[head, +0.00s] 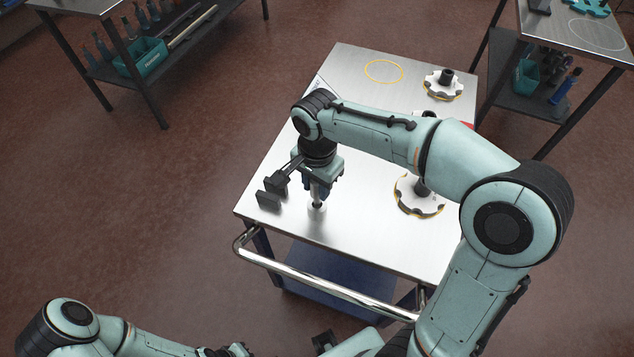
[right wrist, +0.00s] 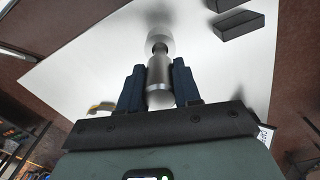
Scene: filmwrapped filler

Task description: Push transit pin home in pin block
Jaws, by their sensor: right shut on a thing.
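My right gripper (head: 317,187) points down over the near left part of the steel-topped cart. It is shut on a silver cylindrical pin (head: 316,207). In the right wrist view the pin (right wrist: 159,74) stands between the two dark blue fingers of the gripper (right wrist: 159,82), with a dark neck and a pale round end beyond it. I cannot tell whether that end touches the tabletop. Dark blocks (head: 268,200) lie just left of the gripper, apart from the pin; they also show in the right wrist view (right wrist: 240,22). My left gripper (head: 235,350) is only partly in view at the bottom edge.
White toothed discs with dark centres stand on the cart at the right (head: 407,204) and the far right (head: 430,87). A yellow ring (head: 384,71) marks the far tabletop (head: 350,60). A chrome handle (head: 330,288) runs along the near edge. Other benches stand behind.

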